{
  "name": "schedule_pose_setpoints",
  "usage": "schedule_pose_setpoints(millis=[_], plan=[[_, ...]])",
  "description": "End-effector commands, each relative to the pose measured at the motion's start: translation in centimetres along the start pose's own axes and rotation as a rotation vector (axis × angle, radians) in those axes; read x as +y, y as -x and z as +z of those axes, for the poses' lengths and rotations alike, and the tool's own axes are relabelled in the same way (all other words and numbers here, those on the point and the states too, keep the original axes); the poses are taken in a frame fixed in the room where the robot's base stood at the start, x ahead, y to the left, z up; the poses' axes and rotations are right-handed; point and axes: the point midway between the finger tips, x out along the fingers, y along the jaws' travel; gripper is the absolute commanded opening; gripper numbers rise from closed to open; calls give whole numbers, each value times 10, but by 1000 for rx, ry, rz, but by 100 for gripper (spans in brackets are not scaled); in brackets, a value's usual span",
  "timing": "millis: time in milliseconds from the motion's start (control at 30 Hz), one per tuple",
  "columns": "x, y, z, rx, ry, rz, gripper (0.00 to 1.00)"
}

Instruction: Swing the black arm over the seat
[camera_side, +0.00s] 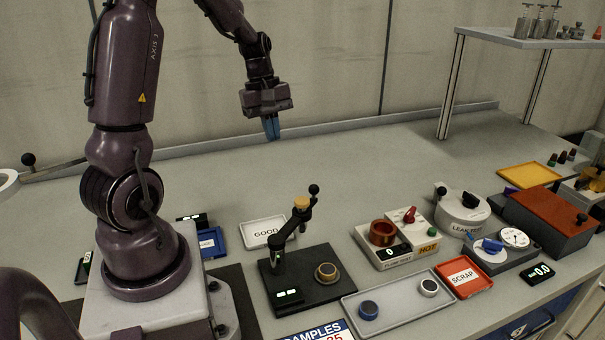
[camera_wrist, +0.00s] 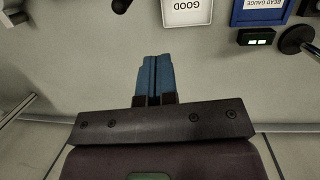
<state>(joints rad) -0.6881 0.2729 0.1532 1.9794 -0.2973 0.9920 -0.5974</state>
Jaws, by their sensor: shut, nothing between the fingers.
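The black arm (camera_side: 291,226) rises from a post on a black base plate (camera_side: 328,290) and reaches up to the right. It has a tan disc on top and a black ball knob (camera_side: 314,189) at its end. The seat (camera_side: 326,271), a tan ring with a dark centre, sits on the same plate, to the right of the post. The arm's end is above and behind the seat in the picture; I cannot tell if it is directly over it. My gripper (camera_side: 272,128) is shut and empty, high behind the station. Its blue fingers also show in the wrist view (camera_wrist: 154,78).
A white GOOD tray (camera_side: 247,240) lies behind the black plate. A grey tray (camera_side: 355,313) with two round parts and a red SCRAP tray (camera_side: 480,288) lie in front and right.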

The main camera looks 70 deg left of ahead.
Motion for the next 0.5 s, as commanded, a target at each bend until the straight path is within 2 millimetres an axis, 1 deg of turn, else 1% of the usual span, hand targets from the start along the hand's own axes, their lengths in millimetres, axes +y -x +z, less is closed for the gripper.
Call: schedule_pose_setpoints(millis=[33, 100, 133, 200, 300, 500], plan=[[0, -7, -19, -20, 135, 3, 0], [6, -10, -34, -41, 304, 17, 0], [10, -9, -37, -46, 356, 26, 0], [18, -3, -39, -52, 449, 51, 0], [22, 1, -37, -65, 538, 62, 0], [22, 0, -36, -70, 592, 57, 0]])
